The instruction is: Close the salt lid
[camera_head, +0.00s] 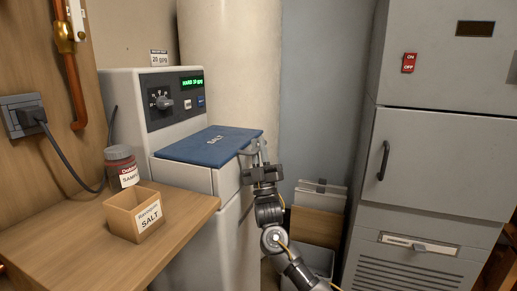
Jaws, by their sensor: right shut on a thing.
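My left gripper is not in view.
A tan salt box (122,220) and a dark jar (121,168) stand on the wooden counter (75,245) at left. The control panel (175,103) rises behind the lid. A grey cabinet (440,150) stands at right, with bins (320,198) on the floor between.

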